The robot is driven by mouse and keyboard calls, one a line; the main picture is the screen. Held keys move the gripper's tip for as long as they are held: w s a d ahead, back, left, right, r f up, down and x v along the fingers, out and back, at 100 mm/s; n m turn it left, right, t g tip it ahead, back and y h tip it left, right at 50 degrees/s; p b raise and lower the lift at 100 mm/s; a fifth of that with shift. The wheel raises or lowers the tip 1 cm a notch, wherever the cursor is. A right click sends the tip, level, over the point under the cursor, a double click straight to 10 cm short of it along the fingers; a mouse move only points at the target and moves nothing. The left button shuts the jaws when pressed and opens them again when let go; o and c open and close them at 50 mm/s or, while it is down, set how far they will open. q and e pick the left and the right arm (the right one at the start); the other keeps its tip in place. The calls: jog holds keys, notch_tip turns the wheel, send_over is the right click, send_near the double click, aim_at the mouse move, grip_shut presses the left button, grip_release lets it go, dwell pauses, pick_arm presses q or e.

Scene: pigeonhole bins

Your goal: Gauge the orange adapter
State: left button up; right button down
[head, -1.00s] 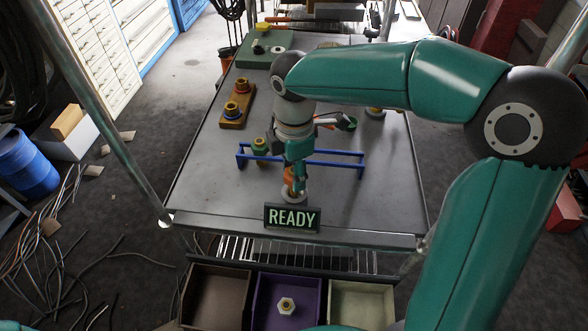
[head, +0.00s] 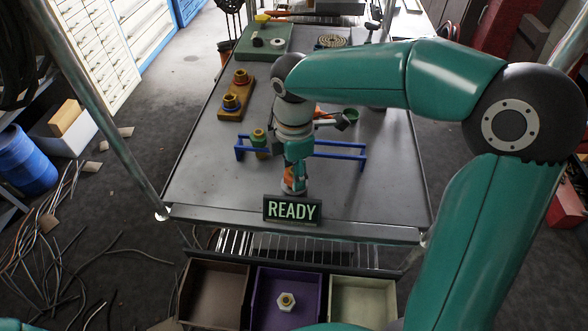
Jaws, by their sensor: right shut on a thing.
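The orange adapter (head: 287,173) is upright at the front of the grey table (head: 205,180), mostly covered by my right gripper (head: 293,172). The gripper points down and is shut on it. Below it is a grey round seat (head: 290,188), partly hidden behind a small black display (head: 292,210) that reads READY in green. I cannot tell whether the adapter touches the seat. My left gripper is not in view.
A wooden block (head: 233,112) holds two fittings.

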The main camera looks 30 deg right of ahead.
jog(key=shift+f+b, duration=0.3)
jog(key=shift+f, duration=0.15)
jog(key=c, duration=0.5)
grip_release()
jog(key=shift+c, duration=0.2)
jog(key=shift+r, duration=0.15)
notch_tip(320, 180, up, 6)
jog(key=p, duration=0.5)
